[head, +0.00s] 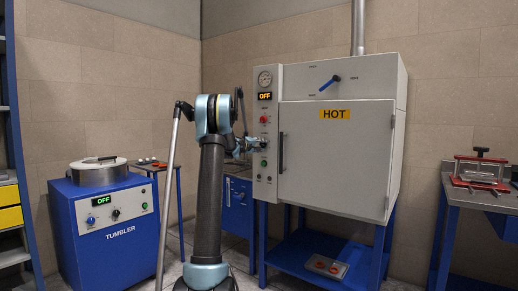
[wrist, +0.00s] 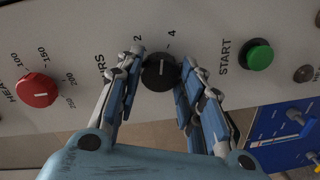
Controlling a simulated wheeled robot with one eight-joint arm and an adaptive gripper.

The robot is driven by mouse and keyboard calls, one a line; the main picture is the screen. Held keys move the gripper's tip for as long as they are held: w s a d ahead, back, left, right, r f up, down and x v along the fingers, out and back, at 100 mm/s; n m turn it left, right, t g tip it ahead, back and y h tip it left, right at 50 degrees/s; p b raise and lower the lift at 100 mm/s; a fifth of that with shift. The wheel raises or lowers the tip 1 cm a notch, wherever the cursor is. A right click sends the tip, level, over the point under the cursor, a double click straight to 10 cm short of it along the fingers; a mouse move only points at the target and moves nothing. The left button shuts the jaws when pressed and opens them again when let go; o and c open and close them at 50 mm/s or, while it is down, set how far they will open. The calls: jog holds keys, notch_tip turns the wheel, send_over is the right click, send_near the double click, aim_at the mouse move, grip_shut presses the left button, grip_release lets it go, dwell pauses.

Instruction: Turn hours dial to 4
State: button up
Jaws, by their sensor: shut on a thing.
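The black hours dial (wrist: 159,72) sits on the light grey control panel of the oven (head: 335,150). In the wrist view the numbers 2 and 4 are printed above it, and a small pale mark on its face points up toward the gap between them. My gripper (wrist: 160,78) has a finger on each side of the dial and is shut on it. In the head view my gripper (head: 257,145) is at the panel and largely hides the dial. The oven's display (head: 265,96) reads OFF.
The red heat dial (wrist: 37,90) is left of my gripper in the wrist view, and the green start button (wrist: 260,55) is right. The oven door handle (head: 281,153) is close to the panel. A blue tumbler (head: 105,225) stands left, and a bench with a press (head: 481,172) right.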

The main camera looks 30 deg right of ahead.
jog(key=shift+f+m, duration=0.1)
jog(key=shift+m, duration=1.8)
jog(key=o, duration=1.1)
jog(key=v, duration=1.2)
jog(key=shift+s, duration=0.1)
